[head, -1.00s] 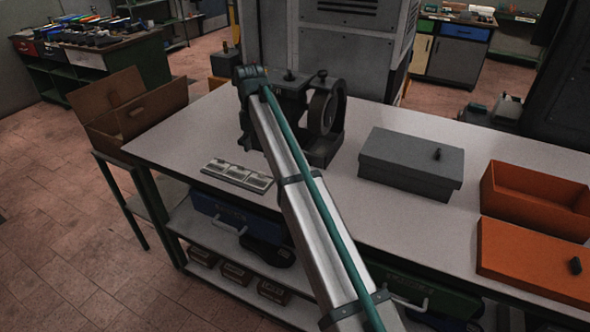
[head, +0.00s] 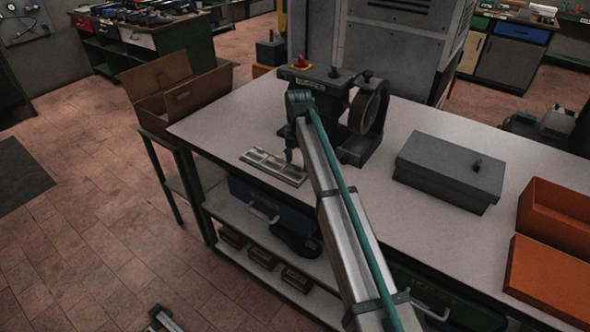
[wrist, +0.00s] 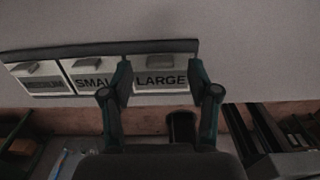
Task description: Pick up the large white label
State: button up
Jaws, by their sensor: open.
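The large white label (wrist: 161,80) reads LARGE in the wrist view. It sits at the right end of a dark holder with two other white labels, one of them reading SMALL (wrist: 95,80). In the head view the label holder (head: 273,167) lies flat near the front edge of the table. My gripper (wrist: 161,85) is open, its two fingers spread to either side of the large label in the picture. I cannot tell whether they touch it. In the head view my gripper (head: 291,154) is at the holder's right end, small and partly hidden by my arm.
An open cardboard box (head: 180,95) is on the left.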

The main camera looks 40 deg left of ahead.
jog(key=shift+f, duration=0.8)
jog(key=c, duration=0.9)
jog(key=shift+o, duration=0.2)
jog(key=shift+r, duration=0.2)
